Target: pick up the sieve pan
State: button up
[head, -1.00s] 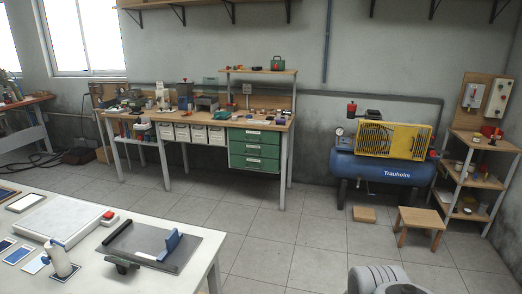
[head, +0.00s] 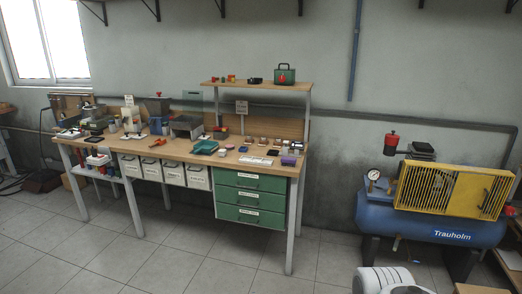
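I cannot make out the sieve pan for certain among the small items on the workbench (head: 175,152). The bench stands against the back wall, with tools, boxes and small parts spread over its top. A grey box-like item (head: 187,124) and a green item (head: 205,147) stand out there. Part of my own arm shows at the bottom edge, right of centre. My gripper's fingers are not in view.
A blue compressor (head: 430,226) with a yellow guard (head: 455,190) stands to the right of the bench. Green drawers (head: 250,199) and white bins (head: 172,173) hang under the bench top. The tiled floor (head: 175,265) in front is clear.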

aim_at(204, 146)
jog(key=i, duration=1.6)
jog(key=u, duration=1.15)
jog(key=i, duration=2.4)
jog(key=u, duration=2.2)
